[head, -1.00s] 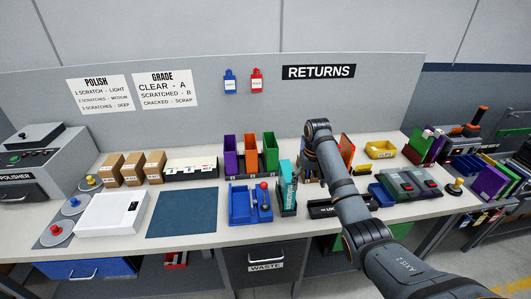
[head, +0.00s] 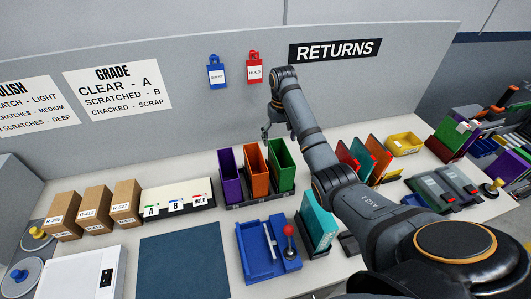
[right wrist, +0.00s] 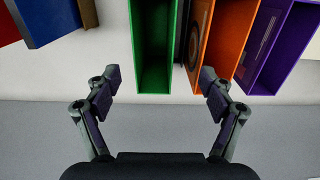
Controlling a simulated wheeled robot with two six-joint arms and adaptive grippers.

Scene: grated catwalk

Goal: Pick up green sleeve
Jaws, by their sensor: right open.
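The green sleeve (head: 283,165) stands upright, open side up, at the right end of a dark rack, beside an orange sleeve (head: 256,168) and a purple sleeve (head: 230,176). My right gripper (head: 272,132) is above and behind the sleeves, near the back panel, apart from them. In the right wrist view the open fingers (right wrist: 160,82) are spread wide with nothing between the tips. The green sleeve (right wrist: 154,50) shows there just beyond the gap, with the orange sleeve (right wrist: 225,45) close to the right finger. My left gripper is out of view.
A blue tray (head: 253,265) with a red-knobbed tool and a teal sleeve (head: 318,220) stand in front. Cardboard boxes (head: 95,207) are at left. More sleeves (head: 370,158) and a yellow bin (head: 404,144) are at right. A blue mat (head: 185,262) is bare.

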